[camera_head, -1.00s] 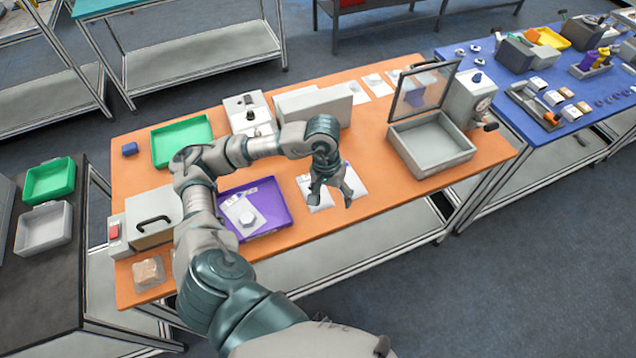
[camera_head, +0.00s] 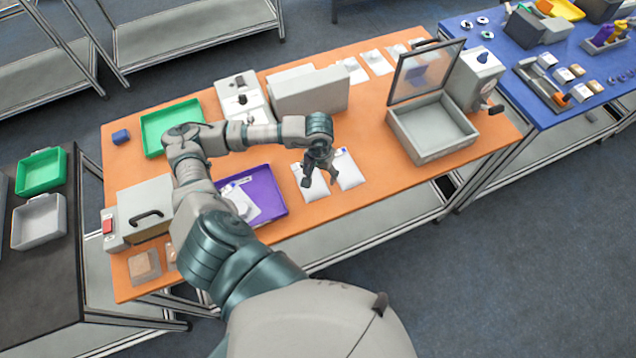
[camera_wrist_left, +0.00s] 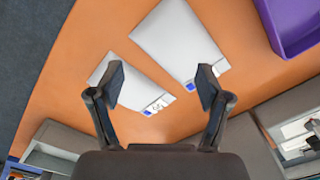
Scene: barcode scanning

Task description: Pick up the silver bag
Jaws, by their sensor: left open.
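Two flat silver-white bags lie side by side on the orange table below my left gripper (camera_head: 320,182). The left bag (camera_head: 311,194) is nearer the purple tray; the right bag (camera_head: 350,175) lies beside it. In the left wrist view the bag nearer the tray (camera_wrist_left: 180,38) is at upper middle and the other bag (camera_wrist_left: 128,92) is lower left, each with a small blue-marked label at one end. My left gripper is open and empty, pointing down above them, its fingers (camera_wrist_left: 160,83) partly covering the bags. My right gripper is not in view.
The purple tray (camera_head: 272,205) holds a white item, left of the bags. An open-lidded grey box (camera_head: 432,150) stands to the right. A grey box (camera_head: 310,92) stands behind, with a green tray (camera_head: 155,147) at far left. Bare table lies right of the bags.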

